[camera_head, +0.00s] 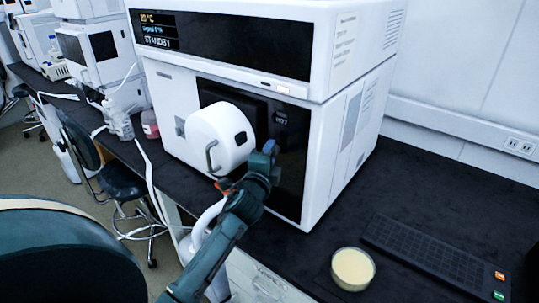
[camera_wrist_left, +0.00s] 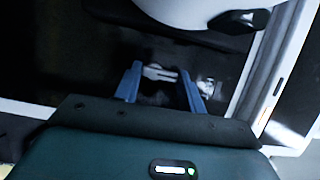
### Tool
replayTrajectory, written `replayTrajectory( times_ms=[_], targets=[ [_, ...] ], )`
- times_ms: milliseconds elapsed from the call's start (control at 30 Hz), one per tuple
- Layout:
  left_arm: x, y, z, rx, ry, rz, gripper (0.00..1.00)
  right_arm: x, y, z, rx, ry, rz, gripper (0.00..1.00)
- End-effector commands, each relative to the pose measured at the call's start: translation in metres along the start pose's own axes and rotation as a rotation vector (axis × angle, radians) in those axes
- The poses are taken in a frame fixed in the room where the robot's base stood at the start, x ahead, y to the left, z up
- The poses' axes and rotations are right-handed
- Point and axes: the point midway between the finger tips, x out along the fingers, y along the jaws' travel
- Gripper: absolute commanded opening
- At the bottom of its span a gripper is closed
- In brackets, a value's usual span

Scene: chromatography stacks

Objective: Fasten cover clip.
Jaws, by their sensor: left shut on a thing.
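A white rounded cover (camera_head: 215,140) stands out from the dark front bay of a white instrument (camera_head: 235,20). It has a grey loop handle and a small black latch-like part (camera_head: 241,138). The cover also shows at the top of the left wrist view (camera_wrist_left: 180,10), with the black part (camera_wrist_left: 238,20) on its edge. My left gripper (camera_head: 269,148) is just right of the cover, in front of the dark bay. In the left wrist view its blue fingers (camera_wrist_left: 160,85) are shut on a small pale part (camera_wrist_left: 160,72). I cannot tell for certain that this is the clip. My right gripper is out of view.
A dish of pale yellow material (camera_head: 353,268) and a dark keyboard-like panel (camera_head: 430,255) lie on the black bench right of the instrument. A bottle with pink liquid (camera_head: 150,125) stands left. Chairs are on the floor. The right bench is mostly clear.

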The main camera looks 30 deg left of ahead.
Motion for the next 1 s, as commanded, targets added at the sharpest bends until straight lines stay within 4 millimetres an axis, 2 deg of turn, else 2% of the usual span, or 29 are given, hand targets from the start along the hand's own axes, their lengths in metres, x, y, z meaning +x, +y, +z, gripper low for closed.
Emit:
replayTrajectory(
  times_ms=[133,167,400,633,767,867,1000],
  targets=[
    [0.0,0.0,0.0,-0.005,-0.001,0.0,0.17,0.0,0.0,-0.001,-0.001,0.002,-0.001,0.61],
    [0.0,0.0,0.0,-0.006,-0.001,0.0,0.42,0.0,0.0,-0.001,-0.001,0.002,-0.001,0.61],
    [0.0,0.0,0.0,-0.003,0.0,0.0,0.61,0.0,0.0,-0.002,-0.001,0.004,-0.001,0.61],
    [0.0,0.0,0.0,-0.002,0.0,0.0,0.62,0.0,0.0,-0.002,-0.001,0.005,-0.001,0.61],
    [-0.008,0.002,0.0,-0.001,0.001,0.001,0.62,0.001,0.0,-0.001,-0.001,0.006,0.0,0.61],
    [-0.022,0.002,0.0,-0.001,0.001,0.001,0.62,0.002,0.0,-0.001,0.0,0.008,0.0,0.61],
    [-0.053,0.003,0.0,-0.002,0.001,0.002,0.62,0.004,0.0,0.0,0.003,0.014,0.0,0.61]
  ],
)
